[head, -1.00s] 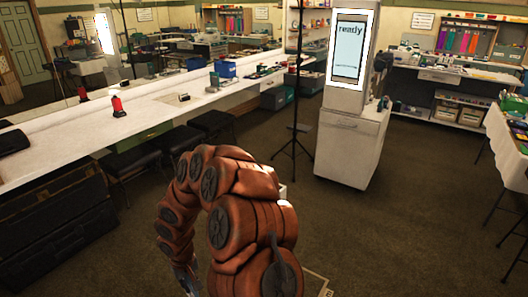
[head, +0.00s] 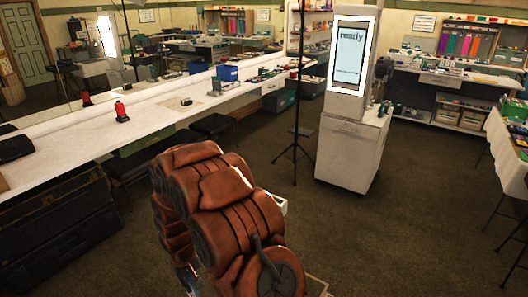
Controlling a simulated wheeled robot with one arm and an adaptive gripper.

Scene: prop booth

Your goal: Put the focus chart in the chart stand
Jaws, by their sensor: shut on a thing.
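My orange-brown arm fills the lower middle of the head view, and my gripper is hidden behind it or out of frame. I cannot make out the focus chart or what my gripper holds. A small pale edge (head: 282,205) shows just right of my arm, and I cannot tell what it belongs to. A small dark item (head: 186,101) stands on the long white counter (head: 150,123) at left, too small to identify as the chart stand.
A red-and-black item (head: 121,112) and a blue box (head: 228,73) are on the counter. Dark stools (head: 215,125) and a black trunk (head: 62,230) stand by it. A black tripod pole (head: 296,120) and a white cabinet with a lit screen (head: 348,150) stand ahead. The floor at right is open.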

